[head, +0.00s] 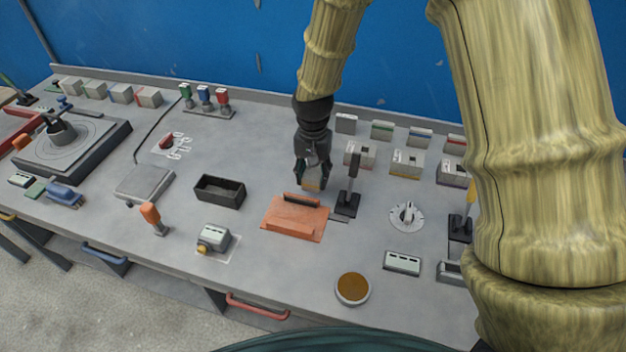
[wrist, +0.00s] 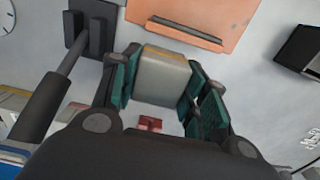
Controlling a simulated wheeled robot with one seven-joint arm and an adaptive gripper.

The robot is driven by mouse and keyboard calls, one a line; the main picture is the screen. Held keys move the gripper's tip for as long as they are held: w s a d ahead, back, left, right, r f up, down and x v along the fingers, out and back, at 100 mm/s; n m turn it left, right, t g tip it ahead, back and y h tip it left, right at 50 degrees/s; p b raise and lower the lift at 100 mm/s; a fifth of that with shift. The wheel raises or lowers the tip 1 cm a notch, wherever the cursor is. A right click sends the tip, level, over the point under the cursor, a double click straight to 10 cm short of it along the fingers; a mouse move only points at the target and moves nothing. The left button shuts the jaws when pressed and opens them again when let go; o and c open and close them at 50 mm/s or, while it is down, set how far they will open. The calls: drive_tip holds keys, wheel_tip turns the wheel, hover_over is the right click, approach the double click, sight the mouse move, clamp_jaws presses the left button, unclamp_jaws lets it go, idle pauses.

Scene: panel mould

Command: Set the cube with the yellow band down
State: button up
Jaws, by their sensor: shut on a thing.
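My gripper (head: 312,172) is shut on a small cube (head: 311,184), just behind an orange plate in the head view. In the wrist view the cube (wrist: 162,78) sits between the teal finger pads of my gripper (wrist: 155,85). Its near face is pale grey, and a yellowish-tan strip runs along its far edge. The cube is upright between the pads. Whether its underside touches the bench cannot be told.
The orange plate (head: 295,217) with a dark handle lies in front of my gripper. A black lever (head: 350,190) stands close on the right. A black open box (head: 220,191) is to the left. Several blocks and slotted holders (head: 406,163) stand at the back right. Bare bench lies left of my gripper.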

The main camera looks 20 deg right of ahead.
sight(313, 183)
drive_tip(key=shift+f+p, duration=0.7)
drive_tip(key=shift+f, duration=1.05)
drive_tip(key=shift+f, duration=0.15)
drive_tip(key=o, duration=1.1)
